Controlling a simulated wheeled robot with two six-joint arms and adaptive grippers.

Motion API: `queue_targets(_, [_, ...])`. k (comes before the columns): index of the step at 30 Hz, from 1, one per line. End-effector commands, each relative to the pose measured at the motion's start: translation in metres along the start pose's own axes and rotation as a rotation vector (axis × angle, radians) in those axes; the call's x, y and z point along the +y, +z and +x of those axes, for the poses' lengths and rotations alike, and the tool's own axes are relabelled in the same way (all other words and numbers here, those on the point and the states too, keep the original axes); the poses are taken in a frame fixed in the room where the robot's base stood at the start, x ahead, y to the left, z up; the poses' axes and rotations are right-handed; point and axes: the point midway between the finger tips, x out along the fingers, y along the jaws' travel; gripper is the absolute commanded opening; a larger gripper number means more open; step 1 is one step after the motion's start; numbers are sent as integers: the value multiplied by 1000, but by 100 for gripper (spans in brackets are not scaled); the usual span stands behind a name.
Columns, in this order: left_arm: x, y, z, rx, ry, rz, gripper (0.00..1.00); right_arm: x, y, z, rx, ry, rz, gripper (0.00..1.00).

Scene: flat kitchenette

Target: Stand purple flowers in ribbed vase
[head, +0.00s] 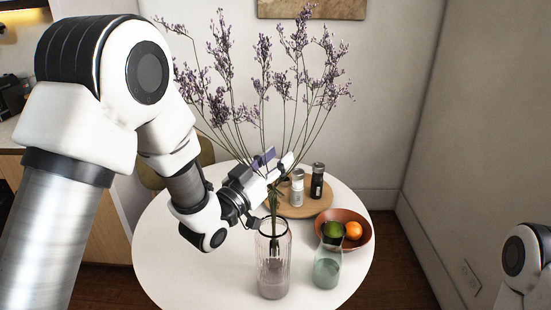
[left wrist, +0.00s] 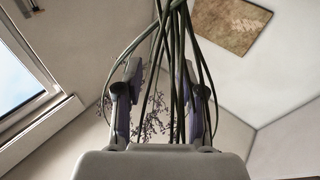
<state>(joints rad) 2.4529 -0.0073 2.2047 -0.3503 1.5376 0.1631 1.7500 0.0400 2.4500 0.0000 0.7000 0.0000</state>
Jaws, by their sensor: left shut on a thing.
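The purple flowers (head: 262,85) stand upright and fan out above the round table in the head view. My left gripper (head: 277,165) is shut on their green stems, above the ribbed vase. The stems (left wrist: 172,60) also run between the two fingers in the left wrist view. The ribbed vase (head: 273,270) is tall clear glass with a dark rim and stands upright near the table's front. The lower stems reach down to its mouth and overlap the rim. Their ends seem just inside the neck, but the depth is hard to tell. My right gripper is out of view.
A shorter green glass (head: 327,268) stands right of the vase. Behind it is a brown bowl (head: 364,238) with an orange and a green fruit. A wooden board (head: 316,208) holds shakers. The white table (head: 180,250) is bare at left.

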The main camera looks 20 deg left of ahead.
Motion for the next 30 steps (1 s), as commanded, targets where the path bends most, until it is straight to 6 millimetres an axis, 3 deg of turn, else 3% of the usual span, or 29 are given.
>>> queue_targets(30, [-6, 87, -17, 1, 0, 0, 0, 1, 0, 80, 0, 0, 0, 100])
